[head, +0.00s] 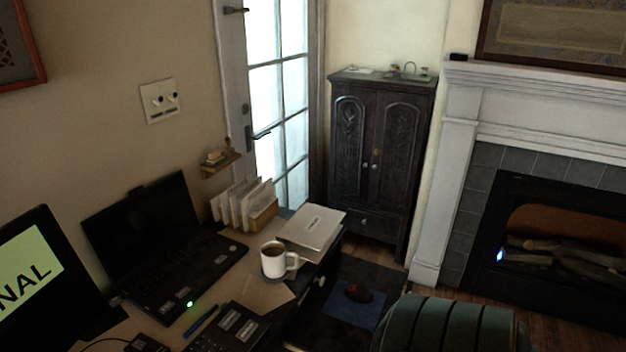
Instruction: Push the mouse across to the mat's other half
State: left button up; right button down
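A small dark mouse with a red patch (353,290) lies at the lower centre of the head view. It is at the upper part of a blue mat area (347,312). A dark, nearly black surface (375,271) lies beyond and around the blue area. I cannot tell whether that dark surface is the mat's other half or something beneath it. Neither of my grippers shows in this view.
A green chair (450,325) stands right of the mat. A dark cabinet (380,150) and a fireplace (560,250) are behind.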

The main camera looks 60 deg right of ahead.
aim_at(362, 295)
jog(key=z, duration=2.2)
jog(key=l+u, duration=0.1)
jog(key=i, duration=0.05)
